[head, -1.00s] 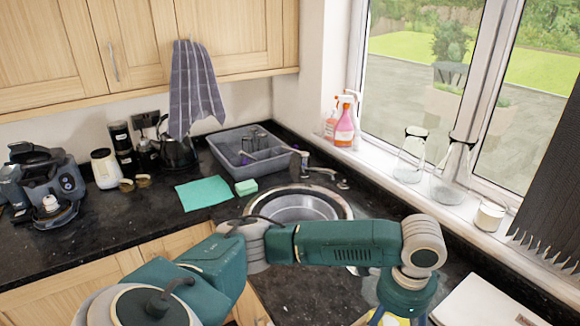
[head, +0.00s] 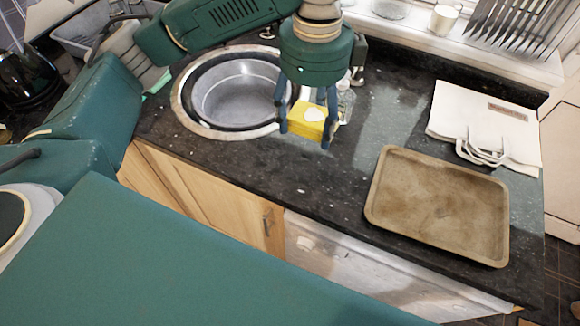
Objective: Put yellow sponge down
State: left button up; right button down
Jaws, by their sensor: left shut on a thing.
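A yellow sponge (head: 308,121) with a white patch on top is between the fingers of my left gripper (head: 308,122). The gripper points down and is shut on the sponge. It is just right of the round steel sink (head: 236,90), over the black speckled counter (head: 270,170). I cannot tell whether the sponge touches the counter. My right gripper is not in view.
A brown baking tray (head: 440,205) lies on the counter at right, with a white cloth bag (head: 487,125) behind it. A clear glass or bottle (head: 345,102) stands close behind the sponge. Bare counter lies between sponge and tray.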

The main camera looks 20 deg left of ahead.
pick_arm(q)
notch_tip(320, 180, down, 7)
jog(key=p, duration=0.2)
send_over(305, 183)
notch_tip(305, 183, down, 7)
jog(key=shift+r, duration=0.1)
jog(key=shift+f, duration=0.75)
notch_tip(305, 183, down, 4)
jog(key=shift+r, duration=0.25)
jog(key=shift+f+p, duration=0.2)
jog(key=shift+p, duration=0.1)
jog(key=shift+f, duration=0.15)
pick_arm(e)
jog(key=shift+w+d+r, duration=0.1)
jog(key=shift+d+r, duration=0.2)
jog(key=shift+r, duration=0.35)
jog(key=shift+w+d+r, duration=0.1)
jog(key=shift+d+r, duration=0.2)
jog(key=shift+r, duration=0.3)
pick_arm(q)
jog(key=o, duration=1)
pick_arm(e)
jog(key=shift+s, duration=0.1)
